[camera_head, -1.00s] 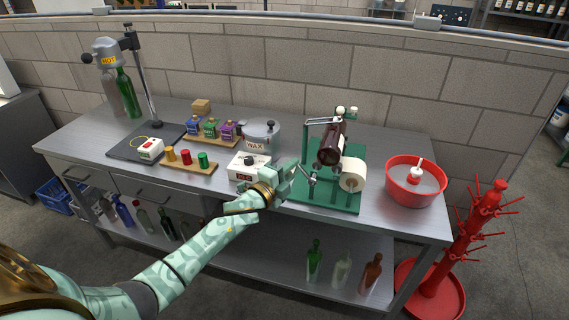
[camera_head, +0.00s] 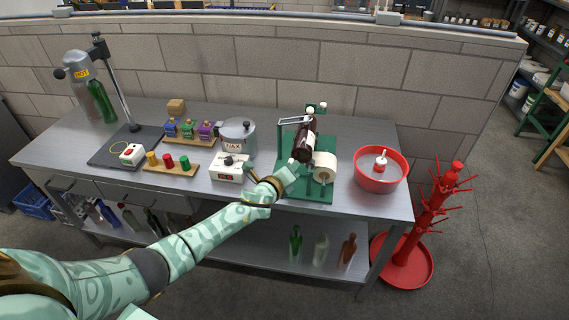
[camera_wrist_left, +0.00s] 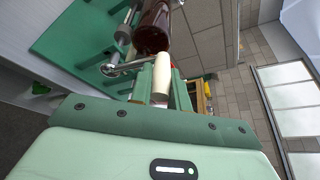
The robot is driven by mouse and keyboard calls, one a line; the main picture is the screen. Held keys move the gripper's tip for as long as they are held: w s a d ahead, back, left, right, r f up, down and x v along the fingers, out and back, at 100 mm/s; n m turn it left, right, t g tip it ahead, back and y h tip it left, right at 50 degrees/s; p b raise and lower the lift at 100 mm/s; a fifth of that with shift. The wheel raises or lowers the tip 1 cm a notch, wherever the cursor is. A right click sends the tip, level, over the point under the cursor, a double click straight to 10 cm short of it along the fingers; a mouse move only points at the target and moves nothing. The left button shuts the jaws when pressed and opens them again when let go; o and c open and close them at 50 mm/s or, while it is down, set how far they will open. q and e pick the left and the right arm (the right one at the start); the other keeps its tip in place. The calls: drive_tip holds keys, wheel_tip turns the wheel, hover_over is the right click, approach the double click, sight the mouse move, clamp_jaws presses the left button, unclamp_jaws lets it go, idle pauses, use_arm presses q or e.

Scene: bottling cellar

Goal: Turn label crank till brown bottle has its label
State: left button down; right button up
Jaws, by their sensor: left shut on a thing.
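The brown bottle (camera_head: 308,131) lies on the green labelling machine (camera_head: 318,192), above the roll of pale labels (camera_head: 325,167). A pale patch shows near its front end, but I cannot tell whether it is a label. In the left wrist view, the bottle (camera_wrist_left: 153,27) is at the top, with the metal crank arm (camera_wrist_left: 122,69) below it. My left gripper (camera_head: 291,170) is at the machine's front left. In the wrist view its fingers (camera_wrist_left: 162,92) are shut on the pale crank handle (camera_wrist_left: 162,72). My right gripper is not in view.
The wax pot (camera_head: 238,135) and a white control box (camera_head: 229,169) stand left of the machine. A red tub (camera_head: 381,170) is to its right. A red bottle tree (camera_head: 428,220) stands on the floor beyond the bench's right end. Colour stamps and small bottles are further left.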

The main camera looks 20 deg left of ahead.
use_arm(q)
drive_tip(key=shift+w+d+r+m, duration=0.15)
drive_tip(key=shift+d+r+m, duration=0.05)
drive_tip(key=shift+d+m, duration=0.1)
drive_tip(key=shift+f, duration=0.1)
drive_tip(key=c, duration=1.3)
unclamp_jaws()
drive_tip(key=shift+c, duration=0.2)
drive_tip(key=shift+d+f, duration=0.1)
drive_tip(key=shift+p, duration=0.3)
drive_tip(key=d+p+v, duration=0.1)
drive_tip(key=p+v, duration=0.2)
drive_tip(key=v, duration=1.3)
drive_tip(key=shift+a+r, duration=0.3)
drive_tip(key=shift+a, duration=0.1)
